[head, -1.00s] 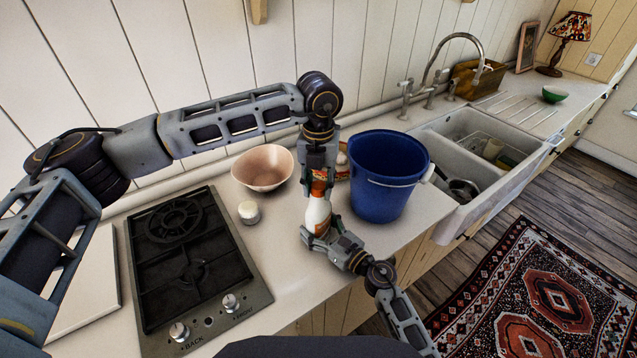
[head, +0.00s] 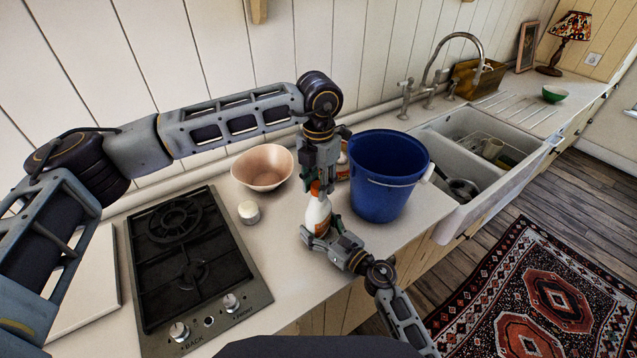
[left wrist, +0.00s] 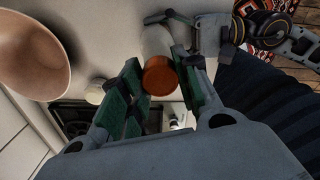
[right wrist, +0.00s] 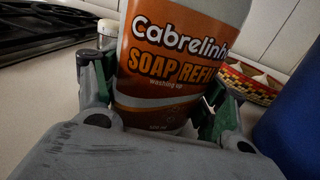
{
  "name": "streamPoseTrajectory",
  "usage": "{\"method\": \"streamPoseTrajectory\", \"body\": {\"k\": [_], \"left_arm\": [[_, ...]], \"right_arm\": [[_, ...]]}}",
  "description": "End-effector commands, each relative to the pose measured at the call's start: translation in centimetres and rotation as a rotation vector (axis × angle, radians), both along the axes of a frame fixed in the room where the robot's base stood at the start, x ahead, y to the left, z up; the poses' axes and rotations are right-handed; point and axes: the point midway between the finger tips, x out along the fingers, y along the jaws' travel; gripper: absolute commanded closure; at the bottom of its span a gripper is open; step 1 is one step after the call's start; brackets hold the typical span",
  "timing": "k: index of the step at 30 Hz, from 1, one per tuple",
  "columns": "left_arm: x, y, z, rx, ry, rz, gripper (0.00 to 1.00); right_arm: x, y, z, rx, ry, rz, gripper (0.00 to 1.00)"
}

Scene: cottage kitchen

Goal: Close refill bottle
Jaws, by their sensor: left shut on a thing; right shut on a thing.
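The refill bottle (head: 318,213) is white with an orange label and stands upright on the counter. Its label reads "Cabrelinh… soap refi…" in the right wrist view (right wrist: 170,68). The orange cap (left wrist: 159,78) sits on top of the bottle; it also shows in the head view (head: 315,188). My left gripper (left wrist: 160,70) comes from above and is shut on the cap, a finger on each side. My right gripper (head: 320,238) is shut around the lower body of the bottle from the front. The thread under the cap is hidden, so how tightly it sits cannot be told.
A blue bucket (head: 392,195) stands close to the right of the bottle. A patterned red bowl (right wrist: 250,82) is behind. The sink (head: 470,150) is farther right.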

Motion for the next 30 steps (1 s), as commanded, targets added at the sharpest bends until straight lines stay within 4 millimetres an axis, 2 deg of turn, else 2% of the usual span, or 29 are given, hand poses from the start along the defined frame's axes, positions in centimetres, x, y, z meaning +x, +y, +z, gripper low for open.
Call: {"method": "streamPoseTrajectory", "body": {"k": [30], "left_arm": [[0.09, 0.10, -0.06, 0.002, 0.000, -0.802, 0.97]], "right_arm": [[0.03, -0.07, 0.00, 0.001, 0.001, -0.001, 0.95]]}}
